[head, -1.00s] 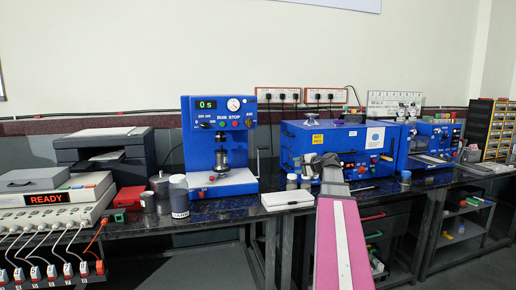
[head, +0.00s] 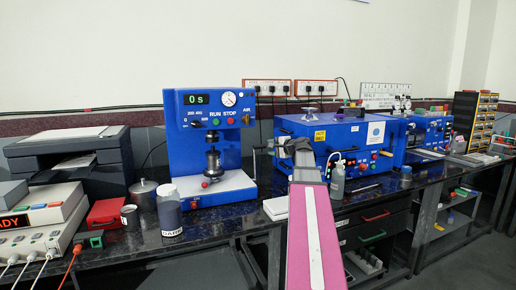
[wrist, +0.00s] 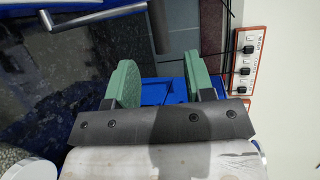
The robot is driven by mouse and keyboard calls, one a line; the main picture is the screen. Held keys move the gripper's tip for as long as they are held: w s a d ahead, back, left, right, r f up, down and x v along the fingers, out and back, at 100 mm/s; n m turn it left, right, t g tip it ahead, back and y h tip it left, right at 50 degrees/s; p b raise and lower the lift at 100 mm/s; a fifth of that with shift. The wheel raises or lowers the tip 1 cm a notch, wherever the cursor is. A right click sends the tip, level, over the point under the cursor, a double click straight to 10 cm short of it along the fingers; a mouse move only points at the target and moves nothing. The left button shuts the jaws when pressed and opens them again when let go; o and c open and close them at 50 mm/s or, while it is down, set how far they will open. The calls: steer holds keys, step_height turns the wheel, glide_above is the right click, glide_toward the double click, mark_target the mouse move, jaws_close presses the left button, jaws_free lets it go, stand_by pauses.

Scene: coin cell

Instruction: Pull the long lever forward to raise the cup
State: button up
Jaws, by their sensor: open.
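The blue press (head: 215,115) with the "0 s" display stands on the dark bench. A dark metal cup-like part (head: 212,163) sits under its head, above the white base. My gripper (head: 262,147) is just right of the press. In the wrist view, its two green fingers (wrist: 158,84) are apart, with nothing between them. A silver bent bar (wrist: 92,14), which looks like the long lever, lies beyond the fingertips at the top of the wrist view, apart from them. In the head view my gripper and arm cover the area where the lever stands.
A blue machine (head: 335,140) stands right of the press, with a grey bottle (head: 338,180) before it. A labelled dark bottle (head: 169,212), a metal canister (head: 143,193) and a red box (head: 106,213) stand left. Power sockets (head: 265,87) line the wall.

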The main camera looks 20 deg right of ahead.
mark_target(262, 147)
steer(key=x, duration=0.8)
steer(key=shift+w+a+f, duration=0.1)
steer(key=shift+w+a, duration=0.05)
steer(key=shift+w, duration=0.1)
jaws_close()
